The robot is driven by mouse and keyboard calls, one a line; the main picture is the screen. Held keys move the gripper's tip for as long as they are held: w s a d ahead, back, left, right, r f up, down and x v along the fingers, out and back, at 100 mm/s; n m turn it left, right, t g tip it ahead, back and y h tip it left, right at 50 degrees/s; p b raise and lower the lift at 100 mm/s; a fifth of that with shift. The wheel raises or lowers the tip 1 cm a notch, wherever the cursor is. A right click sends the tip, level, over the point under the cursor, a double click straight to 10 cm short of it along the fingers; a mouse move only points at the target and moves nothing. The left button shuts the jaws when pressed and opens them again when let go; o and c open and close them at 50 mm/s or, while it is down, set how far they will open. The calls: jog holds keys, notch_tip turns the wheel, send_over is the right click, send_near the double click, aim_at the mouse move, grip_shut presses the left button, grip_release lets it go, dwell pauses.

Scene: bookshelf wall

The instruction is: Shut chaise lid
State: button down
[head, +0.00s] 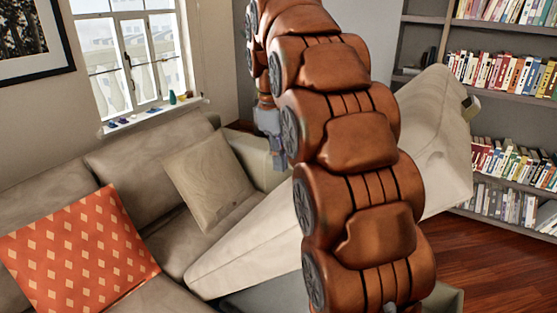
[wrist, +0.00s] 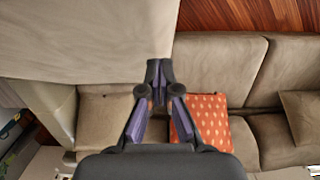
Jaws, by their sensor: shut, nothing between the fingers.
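The chaise lid (head: 245,235) is a beige upholstered slab. In the head view it stands raised and tilted, rising from the lower middle to the upper right, with its middle hidden behind my arm. A grey opening of the chaise base (head: 262,298) shows below it. My gripper (head: 279,157) is partly hidden by my arm, on the far side of the lid near the sofa's far armrest. In the wrist view the lid (wrist: 85,40) fills the upper left, and my gripper (wrist: 158,72) is shut and empty, its tips over the lid's edge in the picture; contact cannot be told.
The beige sofa (head: 100,160) with an orange patterned pillow (head: 78,250) and a beige pillow (head: 208,182) is at left. A window sill (head: 150,117) holds small items. Bookshelves (head: 500,130) stand at right, with bare wooden floor (head: 490,255) before them.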

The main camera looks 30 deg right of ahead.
aim_at(293, 196)
notch_tip(293, 196, down, 2)
jog(key=shift+s+f+b, duration=0.1)
jog(key=shift+f+b, duration=0.05)
jog(key=shift+b, duration=0.65)
jog(key=shift+s+d+f, duration=0.3)
jog(key=shift+s, duration=0.2)
jog(key=shift+s+d+f, duration=0.25)
jog(key=shift+s+f, duration=0.05)
jog(key=shift+s, duration=0.2)
jog(key=shift+s+d+f, duration=0.2)
jog(key=shift+s+f, duration=0.2)
jog(key=shift+f, duration=0.1)
jog(key=shift+a, duration=0.1)
